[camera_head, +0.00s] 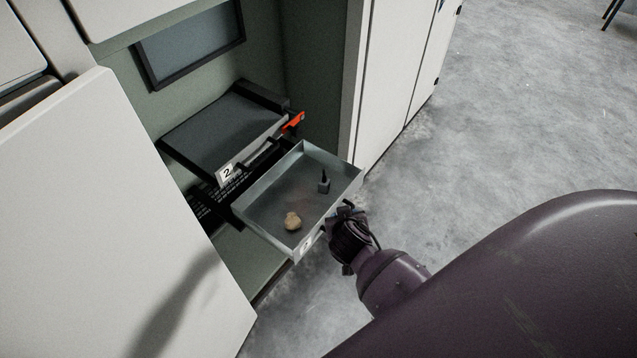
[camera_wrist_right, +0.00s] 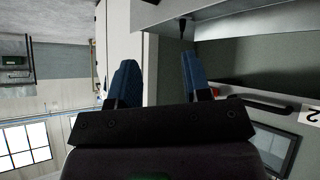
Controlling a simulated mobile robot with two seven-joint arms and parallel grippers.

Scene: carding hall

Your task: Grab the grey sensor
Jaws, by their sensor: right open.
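The grey sensor (camera_head: 324,186) is a small grey block with a thin black stem. It stands in the open metal drawer (camera_head: 262,232), toward the drawer's right side in the head view. My right gripper (camera_head: 343,217) is just outside the drawer's front right edge, apart from the sensor. In the right wrist view its two blue fingers (camera_wrist_right: 158,75) are spread with nothing between them. A small dark shape near the top of that view may be the sensor, but I cannot tell. My left gripper is not in view.
A beige lump (camera_head: 292,221) lies in the same drawer, near its front left. A closed dark drawer unit labelled 2 (camera_head: 225,135) with a red tab (camera_head: 293,122) sits behind. A white door panel (camera_head: 110,220) stands at left.

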